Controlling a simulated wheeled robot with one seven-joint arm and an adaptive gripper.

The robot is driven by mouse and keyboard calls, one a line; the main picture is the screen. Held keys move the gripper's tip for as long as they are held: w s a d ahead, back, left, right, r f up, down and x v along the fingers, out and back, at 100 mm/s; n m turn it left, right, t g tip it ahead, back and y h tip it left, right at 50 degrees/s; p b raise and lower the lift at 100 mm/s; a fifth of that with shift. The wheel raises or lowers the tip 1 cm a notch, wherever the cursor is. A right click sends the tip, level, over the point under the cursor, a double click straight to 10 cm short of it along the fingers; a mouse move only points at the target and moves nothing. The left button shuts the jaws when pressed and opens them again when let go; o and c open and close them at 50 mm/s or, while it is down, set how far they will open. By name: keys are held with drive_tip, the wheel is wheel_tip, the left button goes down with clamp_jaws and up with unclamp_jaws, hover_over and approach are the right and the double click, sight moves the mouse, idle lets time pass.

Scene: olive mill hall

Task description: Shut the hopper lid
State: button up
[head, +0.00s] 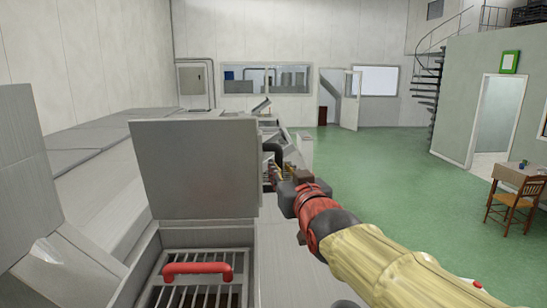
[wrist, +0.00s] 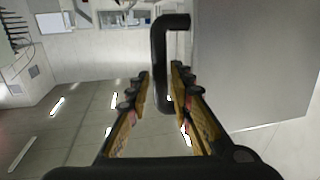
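The hopper lid (head: 193,170) is a flat grey panel, standing open and nearly upright behind the hopper opening. It also fills the upper right of the wrist view (wrist: 255,65). Its black bar handle (head: 277,152) sticks out on the lid's right side in the head view. My gripper (head: 271,176) is at that handle, right of the lid. In the wrist view my gripper (wrist: 161,80) has its two fingers apart, with the handle (wrist: 159,60) running between them. A gap shows on the left finger's side; contact on the right is unclear.
The hopper opening below holds a metal grate (head: 205,292) with a red handle (head: 198,268). Grey machine housings line the left side. Green floor (head: 385,160) is clear to the right. A table (head: 518,174) and wooden chair (head: 517,203) stand at the far right.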

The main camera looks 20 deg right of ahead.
drive_tip(key=w+p, duration=0.2)
drive_tip(key=w, duration=0.6)
drive_tip(key=c, duration=0.3)
clamp_jaws()
idle(0.5)
